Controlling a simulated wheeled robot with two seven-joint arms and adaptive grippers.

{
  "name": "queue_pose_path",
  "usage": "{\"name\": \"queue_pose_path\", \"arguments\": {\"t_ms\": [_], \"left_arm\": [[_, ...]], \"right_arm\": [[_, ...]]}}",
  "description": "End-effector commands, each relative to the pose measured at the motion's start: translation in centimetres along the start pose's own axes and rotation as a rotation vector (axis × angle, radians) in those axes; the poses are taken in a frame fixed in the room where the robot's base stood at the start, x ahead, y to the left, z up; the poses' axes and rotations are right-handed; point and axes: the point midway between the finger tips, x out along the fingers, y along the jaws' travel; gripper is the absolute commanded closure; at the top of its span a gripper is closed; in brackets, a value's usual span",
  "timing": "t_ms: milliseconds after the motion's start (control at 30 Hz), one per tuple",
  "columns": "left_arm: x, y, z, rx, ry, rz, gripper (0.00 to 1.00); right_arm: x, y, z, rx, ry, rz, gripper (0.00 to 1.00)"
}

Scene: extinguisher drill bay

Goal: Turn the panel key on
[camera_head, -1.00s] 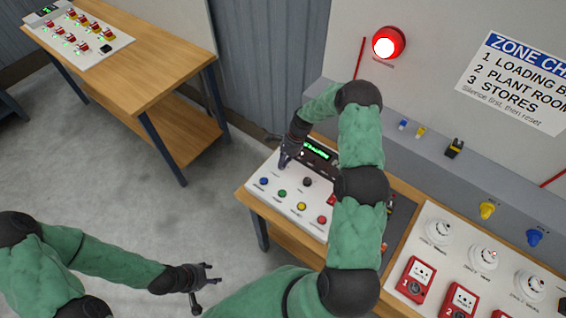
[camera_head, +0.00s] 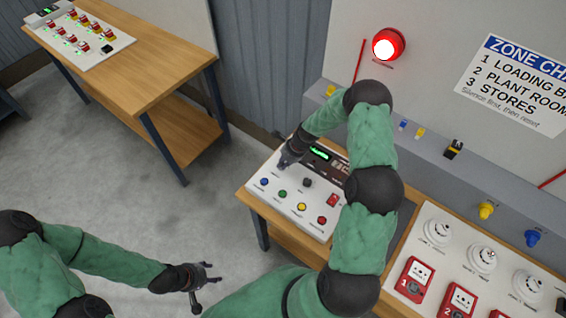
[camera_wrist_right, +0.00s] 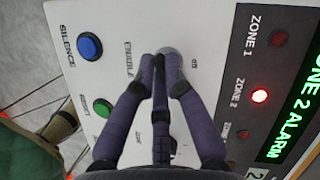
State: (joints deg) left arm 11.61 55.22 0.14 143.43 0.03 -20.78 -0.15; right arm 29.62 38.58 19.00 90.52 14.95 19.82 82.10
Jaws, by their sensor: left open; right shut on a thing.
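The white alarm panel (camera_head: 262,198) stands on the right-hand wooden table. My right gripper (camera_head: 283,165) is at the panel's far left part, between the blue button and the dark display section. In the right wrist view the fingers (camera_wrist_right: 162,72) are closed together over the panel key, beside the labels "ENABLE" and "OFF". A grey round edge of the key switch (camera_wrist_right: 172,53) shows past the fingertips; the key itself is mostly hidden, so its angle cannot be told. My left gripper (camera_head: 207,276) is open and empty over the floor, away from the panel.
The panel carries a blue button (camera_wrist_right: 89,46), a green button (camera_wrist_right: 102,107) and a lit red zone 2 lamp (camera_wrist_right: 260,96). The green display (camera_wrist_right: 290,110) reads "ZONE 2 ALARM". A red beacon (camera_head: 388,44) glows on the wall. Detectors and red call points stand at right.

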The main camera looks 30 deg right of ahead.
Motion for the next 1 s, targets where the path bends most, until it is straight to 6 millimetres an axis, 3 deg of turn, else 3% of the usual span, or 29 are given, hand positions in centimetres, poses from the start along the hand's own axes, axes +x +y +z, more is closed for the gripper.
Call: {"name": "queue_pose_path", "arguments": {"t_ms": [467,500,567,1000], "left_arm": [[-0.04,0.02,0.01,0.000,0.000,0.000,0.49],[-0.04,0.02,0.01,0.000,0.000,0.000,0.49],[-0.04,0.02,0.01,0.000,0.000,0.000,0.49],[-0.04,0.02,0.00,0.000,0.000,0.000,0.49]], "right_arm": [[-0.03,-0.09,0.01,0.013,0.000,-0.007,1.00],[-0.03,-0.09,0.01,0.013,0.000,-0.007,0.77],[-0.03,-0.09,0.01,0.013,0.000,-0.007,0.64],[-0.72,-0.07,0.01,0.012,0.000,-0.006,0.64]]}}
